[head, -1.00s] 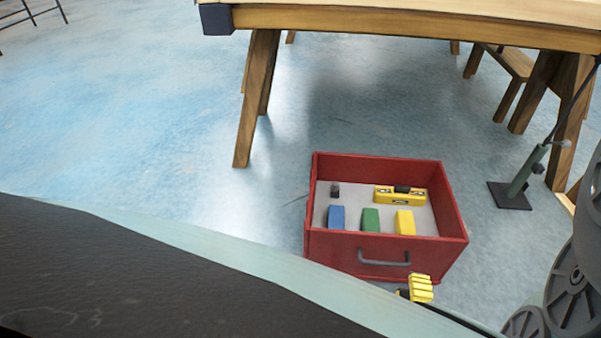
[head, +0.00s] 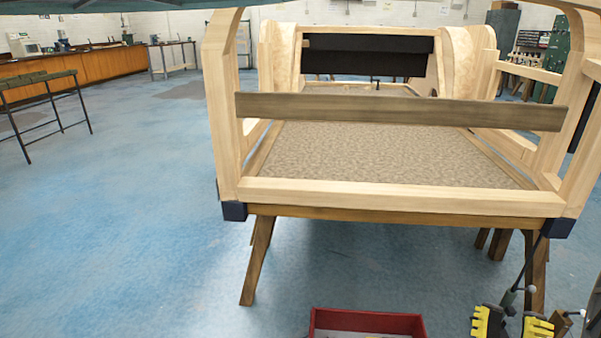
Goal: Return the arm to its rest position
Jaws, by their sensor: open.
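My gripper (head: 509,324) shows at the bottom right of the head view. Its two yellow ribbed finger pads stand wide apart with nothing between them. It is to the right of the red drawer box (head: 368,322), apart from it in the picture. The lower part of the gripper is cut off by the frame edge, and most of my arm is out of view.
A wooden bodyframe (head: 400,195) on wooden trestle legs (head: 257,262) fills the middle, with a dark plank (head: 400,110) across its front. A black trestle (head: 45,95) stands at far left. The blue floor (head: 130,220) at left is clear.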

